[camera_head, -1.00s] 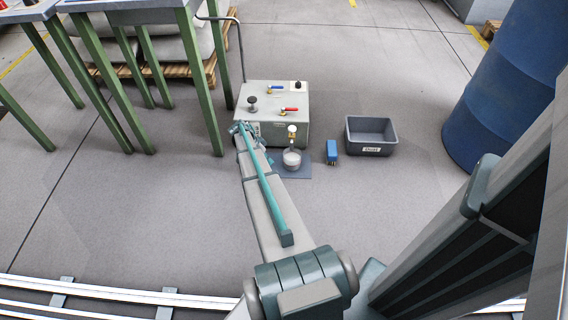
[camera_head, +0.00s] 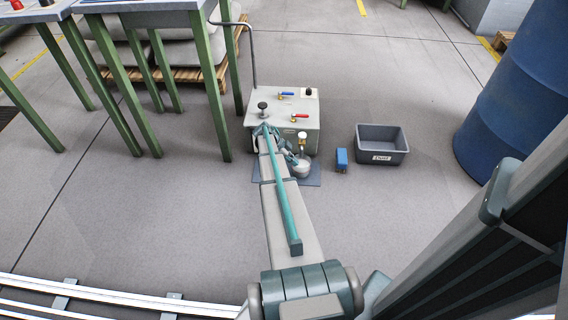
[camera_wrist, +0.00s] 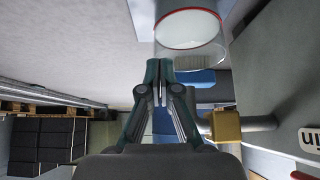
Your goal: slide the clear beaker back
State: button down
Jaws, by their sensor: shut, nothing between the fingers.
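The clear beaker (camera_head: 302,170) stands on a dark mat (camera_head: 312,180) in front of the grey machine, below its brass tap (camera_head: 302,138). In the wrist view the beaker (camera_wrist: 192,35) is large, with a red line around its rim and pale contents. My gripper (camera_wrist: 157,72) is shut and empty, with its fingertips right beside the beaker's wall. I cannot tell whether they touch it. In the head view my gripper (camera_head: 288,158) is at the beaker's left side and partly covers it.
The grey machine (camera_head: 290,110) stands directly behind the beaker, with red and blue handled valves on top. Green table legs (camera_head: 214,110) are on the left. A blue barrel (camera_head: 515,110) is at far right.

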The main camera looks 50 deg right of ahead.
jog(key=shift+s+d+f+b, duration=0.4)
jog(key=shift+s+d+b, duration=0.25)
jog(key=shift+s, duration=0.2)
jog(key=shift+s+d+f+b, duration=0.4)
jog(key=shift+s+d+b, duration=0.1)
jog(key=shift+s+d, duration=0.3)
jog(key=shift+a, duration=0.1)
